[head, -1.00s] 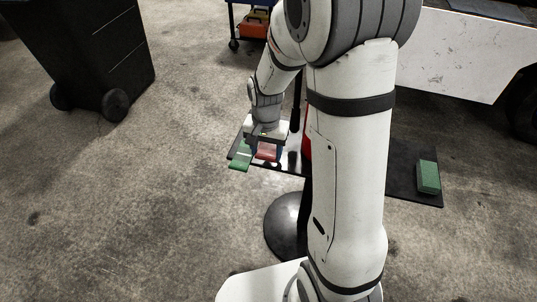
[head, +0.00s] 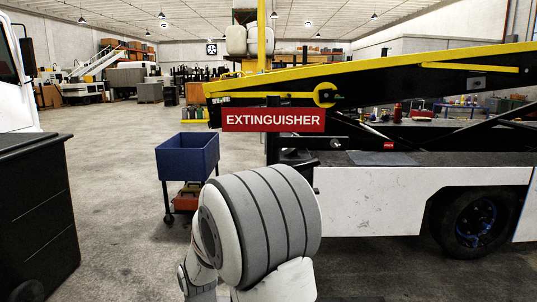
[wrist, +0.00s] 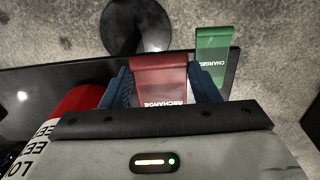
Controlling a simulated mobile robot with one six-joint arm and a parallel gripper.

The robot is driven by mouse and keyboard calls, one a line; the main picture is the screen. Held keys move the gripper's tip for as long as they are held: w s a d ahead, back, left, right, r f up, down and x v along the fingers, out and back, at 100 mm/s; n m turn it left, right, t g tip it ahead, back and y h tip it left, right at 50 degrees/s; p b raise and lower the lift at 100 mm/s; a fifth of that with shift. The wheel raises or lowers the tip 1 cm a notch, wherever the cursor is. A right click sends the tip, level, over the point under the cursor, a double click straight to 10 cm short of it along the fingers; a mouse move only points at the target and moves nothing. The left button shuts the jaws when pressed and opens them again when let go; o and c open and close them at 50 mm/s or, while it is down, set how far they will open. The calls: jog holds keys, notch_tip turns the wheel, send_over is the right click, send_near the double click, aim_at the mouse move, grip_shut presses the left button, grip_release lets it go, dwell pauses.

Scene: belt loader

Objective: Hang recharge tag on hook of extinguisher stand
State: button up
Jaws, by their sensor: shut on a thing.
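The red recharge tag (wrist: 158,82), with white "RECHARGE" lettering, is between the blue fingers of my gripper (wrist: 161,86) in the wrist view. My gripper is shut on it. The green tag (wrist: 212,52) marked "CHARGED" lies just to its right, over the edge of a dark flat plate (wrist: 40,82). The red extinguisher (wrist: 80,103) with white lettering is at the lower left, partly hidden by my gripper's body. In the head view, the red "EXTINGUISHER" sign (head: 273,120) shows above my arm. I cannot make out the hook in either view.
A black round base (wrist: 135,25) stands on the concrete floor beyond the plate. In the head view, a blue cart (head: 187,157) stands left of centre, a black bin (head: 38,215) at the left edge, and the white-sided belt loader (head: 400,200) at right. Floor between bin and cart is clear.

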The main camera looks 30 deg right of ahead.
jog(key=w+n, duration=0.2)
jog(key=w+d+n+p, duration=0.1)
jog(key=w+n, duration=0.1)
jog(key=w, duration=0.1)
jog(key=w+d+n, duration=0.1)
jog(key=w+n, duration=0.1)
jog(key=w, duration=0.1)
jog(key=shift+r, duration=0.3)
jog(key=s+r+p, duration=0.1)
jog(key=r+p, duration=0.1)
jog(key=p, duration=0.6)
jog(key=shift+s+p, duration=0.1)
jog(key=shift+p, duration=0.3)
jog(key=s+p, duration=0.1)
jog(key=p, duration=0.3)
jog(key=shift+r, duration=0.2)
jog(key=shift+s+f, duration=0.1)
jog(key=shift+f, duration=0.15)
